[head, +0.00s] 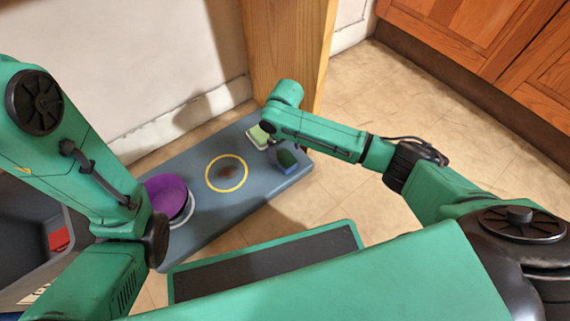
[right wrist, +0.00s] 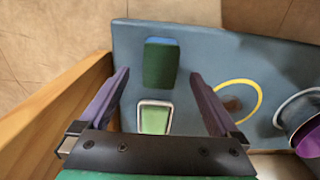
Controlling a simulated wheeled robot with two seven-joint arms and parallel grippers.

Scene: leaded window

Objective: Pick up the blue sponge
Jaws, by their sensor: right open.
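The sponge (head: 287,159) lies near the right end of the grey-blue table (head: 204,211). In the right wrist view the sponge (right wrist: 160,66) is a block with a dark green top and a blue edge at its far end. My right gripper (right wrist: 159,77) is open and empty. In that view its two fingers are apart, one on each side of the sponge's line, and neither visibly touches it.
A light green block in a white-rimmed dish (right wrist: 154,118) lies beside the sponge, nearer the wrist. A yellow ring (head: 209,185) marks the table's middle. A wooden post (head: 268,45) rises close behind the sponge's end.

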